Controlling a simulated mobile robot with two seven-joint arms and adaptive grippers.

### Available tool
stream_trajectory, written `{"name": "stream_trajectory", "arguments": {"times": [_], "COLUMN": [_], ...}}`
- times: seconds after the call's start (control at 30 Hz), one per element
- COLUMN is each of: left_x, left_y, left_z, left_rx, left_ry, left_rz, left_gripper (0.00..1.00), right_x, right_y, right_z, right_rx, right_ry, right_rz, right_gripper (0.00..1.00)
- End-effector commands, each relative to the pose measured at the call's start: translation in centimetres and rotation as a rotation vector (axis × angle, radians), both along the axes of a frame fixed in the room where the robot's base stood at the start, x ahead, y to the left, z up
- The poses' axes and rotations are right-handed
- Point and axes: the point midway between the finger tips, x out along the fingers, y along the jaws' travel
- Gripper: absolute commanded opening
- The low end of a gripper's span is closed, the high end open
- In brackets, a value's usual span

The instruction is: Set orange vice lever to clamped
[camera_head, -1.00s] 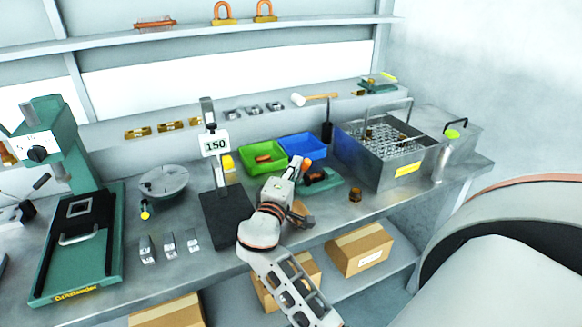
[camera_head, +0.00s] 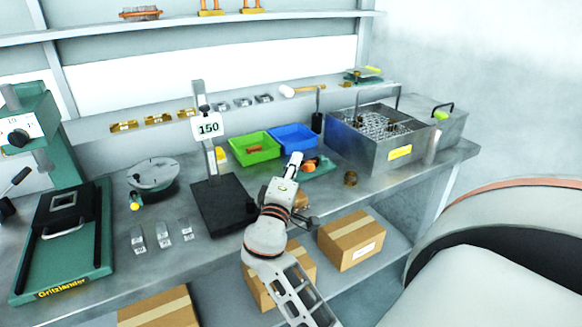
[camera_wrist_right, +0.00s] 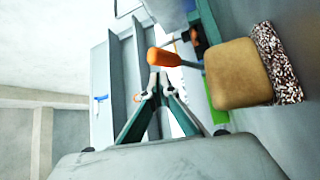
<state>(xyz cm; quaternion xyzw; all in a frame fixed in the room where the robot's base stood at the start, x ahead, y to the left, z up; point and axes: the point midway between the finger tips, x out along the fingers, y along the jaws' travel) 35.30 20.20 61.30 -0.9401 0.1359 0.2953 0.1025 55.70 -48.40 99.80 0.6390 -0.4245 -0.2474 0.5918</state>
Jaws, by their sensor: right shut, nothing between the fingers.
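The small green vice (camera_head: 320,167) stands on the bench in front of the blue bin. Its orange lever knob (camera_head: 309,166) shows just right of my right gripper (camera_head: 297,156) in the head view. In the right wrist view the orange knob (camera_wrist_right: 163,57) sits on a grey rod that runs to the right. The fingertips of my right gripper (camera_wrist_right: 158,82) are together, empty and just short of the knob; I cannot tell whether they touch it. The arm partly hides the vice. My left gripper is out of view.
A green bin (camera_head: 254,148) and a blue bin (camera_head: 294,137) stand behind the vice. A metal tank (camera_head: 378,152) is to the right, the black stand with the 150 sign (camera_head: 208,128) to the left. A tan block (camera_wrist_right: 238,73) is close beside the knob's rod.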

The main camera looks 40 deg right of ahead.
Motion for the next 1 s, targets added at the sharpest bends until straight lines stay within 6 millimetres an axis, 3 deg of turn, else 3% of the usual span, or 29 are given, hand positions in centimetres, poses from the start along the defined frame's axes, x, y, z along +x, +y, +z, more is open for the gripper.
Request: {"name": "stream_trajectory", "arguments": {"times": [0.1, 1.0], "left_x": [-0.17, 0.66], "left_y": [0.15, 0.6], "left_z": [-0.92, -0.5], "left_rx": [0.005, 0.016], "left_ry": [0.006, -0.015], "left_rz": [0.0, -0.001], "left_gripper": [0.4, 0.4], "right_x": [-0.19, -0.44], "right_y": [0.05, 0.15], "right_z": [-0.51, -0.67], "right_rx": [-0.001, -0.002], "right_ry": [-0.008, -0.01], "right_rz": [0.0, 0.0], "right_gripper": [0.0, 0.0]}}
